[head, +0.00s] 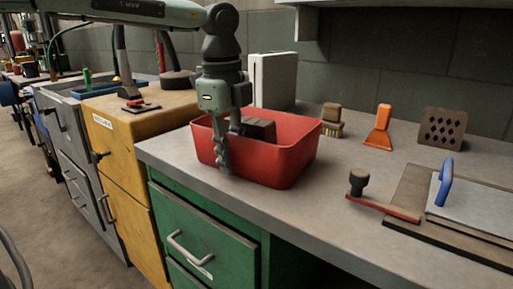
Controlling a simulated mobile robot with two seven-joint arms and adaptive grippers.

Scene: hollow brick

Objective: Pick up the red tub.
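The red tub (292,158) stands on the grey counter near its front edge, with a dark brown block (260,128) inside. My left gripper (230,150) points down at the tub's left side. One finger hangs in front of the outer wall, and the other shows at the rim, partly over the inside. The rim lies between or close behind the fingers; I cannot tell whether they press on it. The tub looks level and its base appears to rest on the counter. My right gripper is not in view.
Behind the tub stand a white box (272,80) and a brush (332,120). To the right are an orange scraper (379,128), a perforated brown block (442,128), a red-handled tool (380,207) and a blue-handled trowel (443,185). A yellow cabinet (130,150) adjoins on the left.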

